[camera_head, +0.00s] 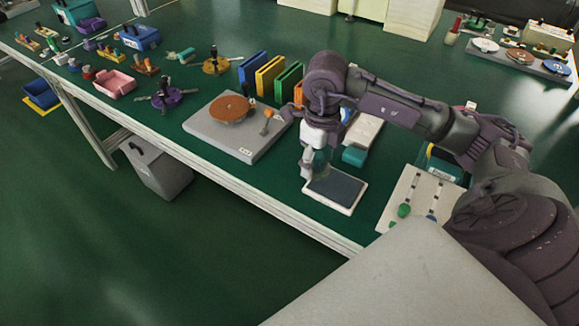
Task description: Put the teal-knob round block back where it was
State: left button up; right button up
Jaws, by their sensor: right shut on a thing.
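My right gripper (313,168) comes in from the right and points down over a dark slate pad in a white frame (348,186). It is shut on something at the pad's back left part. A bit of teal shows at the fingers, which fits the teal-knob round block, but the fingers hide most of it. I cannot tell whether the block touches the pad. A grey lapping machine (215,132) with a brown round plate (231,108) stands to the left of the gripper. My left gripper is not in view.
Blue, yellow and green upright holders (268,75) stand behind the grey machine. A pale board (408,190) with green and blue knobs is further right. A pink tray (115,84) stands at the left.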

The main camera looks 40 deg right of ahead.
jog(key=w+f, duration=0.3)
jog(key=w, duration=0.3)
jog(key=p, duration=0.1)
send_over(287, 169)
notch_tip(287, 169, down, 4)
jog(key=shift+s+r, duration=0.15)
jog(key=shift+r, duration=0.1)
jog(key=shift+w+f, duration=0.2)
notch_tip(287, 169, down, 4)
jog(key=shift+r+p, duration=0.1)
jog(key=shift+p, duration=0.45)
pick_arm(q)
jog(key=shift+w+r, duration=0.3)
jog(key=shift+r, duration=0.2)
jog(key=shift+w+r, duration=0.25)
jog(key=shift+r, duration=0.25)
pick_arm(e)
jog(key=shift+f, duration=0.25)
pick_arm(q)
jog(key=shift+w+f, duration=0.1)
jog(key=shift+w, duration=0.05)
pick_arm(e)
jog(key=o, duration=1.5)
jog(key=shift+o, duration=0.2)
